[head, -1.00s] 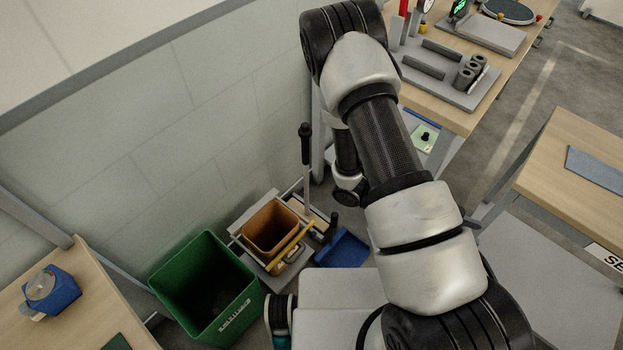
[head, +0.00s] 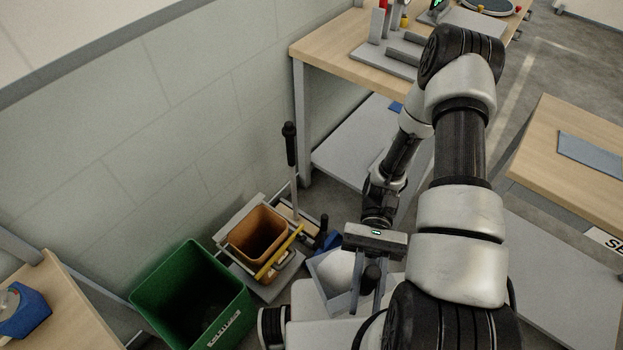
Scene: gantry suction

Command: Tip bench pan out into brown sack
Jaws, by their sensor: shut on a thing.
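My gripper (head: 368,290) points down in front of my base, with its fingers around a black handle (head: 371,276). The handle appears to belong to a pale blue-grey pan (head: 318,272). A whitish mass (head: 338,270) shows inside the pan; I cannot tell whether it is contents. The pan looks roughly level, low and to the right of the brown open-topped container (head: 262,228), and apart from it. I take this container for the brown sack. It stands upright, open at the top, with its bottom hidden in shadow.
A green bin (head: 180,268) stands left of the brown container. A yellow bar (head: 283,249) crosses the brown container's near side, and a tall black-topped post (head: 291,150) rises behind it. A blue dustpan (head: 331,241) is mostly hidden. Wooden benches (head: 325,55) stand around.

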